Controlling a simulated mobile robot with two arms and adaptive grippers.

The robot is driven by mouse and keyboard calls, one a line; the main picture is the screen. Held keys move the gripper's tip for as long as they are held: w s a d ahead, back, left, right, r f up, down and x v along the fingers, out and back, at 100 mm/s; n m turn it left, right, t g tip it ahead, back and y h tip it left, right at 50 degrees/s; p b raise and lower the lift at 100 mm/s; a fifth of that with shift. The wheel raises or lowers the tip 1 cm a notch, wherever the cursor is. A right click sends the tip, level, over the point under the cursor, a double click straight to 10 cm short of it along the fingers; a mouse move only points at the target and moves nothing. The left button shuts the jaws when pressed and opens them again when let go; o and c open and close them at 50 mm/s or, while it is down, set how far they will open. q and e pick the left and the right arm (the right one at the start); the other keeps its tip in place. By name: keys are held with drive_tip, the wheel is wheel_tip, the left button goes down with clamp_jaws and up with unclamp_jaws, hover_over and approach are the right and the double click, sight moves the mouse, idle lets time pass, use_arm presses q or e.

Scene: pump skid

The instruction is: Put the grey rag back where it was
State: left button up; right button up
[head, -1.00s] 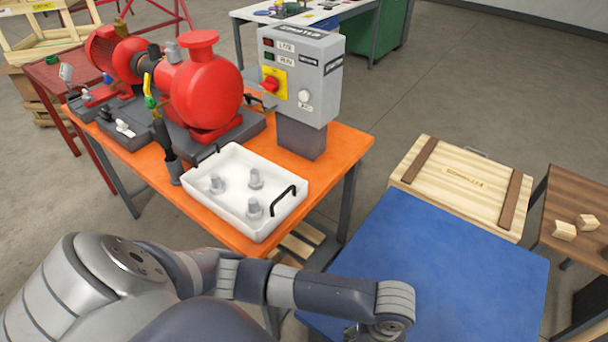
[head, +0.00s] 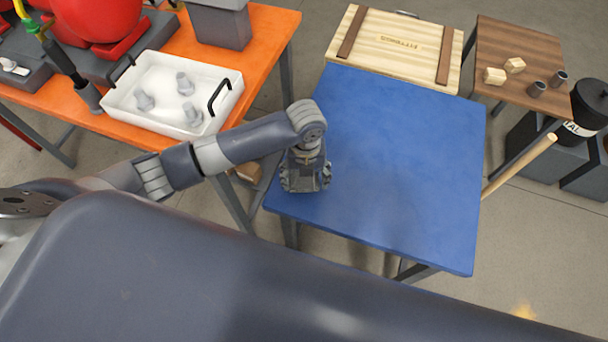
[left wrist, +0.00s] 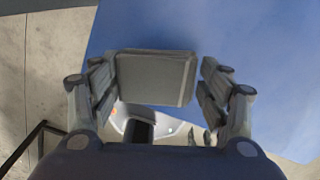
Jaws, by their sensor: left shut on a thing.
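My left gripper (head: 305,178) points down over the left part of a blue-topped table (head: 400,150). In the left wrist view, a flat grey block-like piece with rounded corners, which I take for the folded grey rag (left wrist: 155,78), sits between the two fingers. The left gripper (left wrist: 157,90) is shut on it. The blue table top (left wrist: 250,50) lies beyond it, with the floor on the left. The rag cannot be made out clearly in the head view, where the gripper hides it. My right gripper is not in view.
An orange bench (head: 265,50) at left carries a white tray (head: 150,112) with several grey fittings. A wooden crate (head: 400,45) stands behind the blue table. A brown table (head: 520,50) with blocks stands at right. Most of the blue top is clear.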

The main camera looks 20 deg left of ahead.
sight(305, 179)
use_arm(q)
drive_tip(key=shift+w+a, duration=0.25)
drive_tip(key=shift+w, duration=0.4)
drive_tip(key=shift+w+a+f+p, duration=0.15)
drive_tip(key=shift+f+p, duration=0.2)
drive_tip(key=shift+f, duration=1.45)
drive_tip(key=shift+f, duration=0.15)
drive_tip(key=o, duration=1.1)
wheel_tip(305, 179, up, 12)
drive_tip(key=shift+r, duration=0.15)
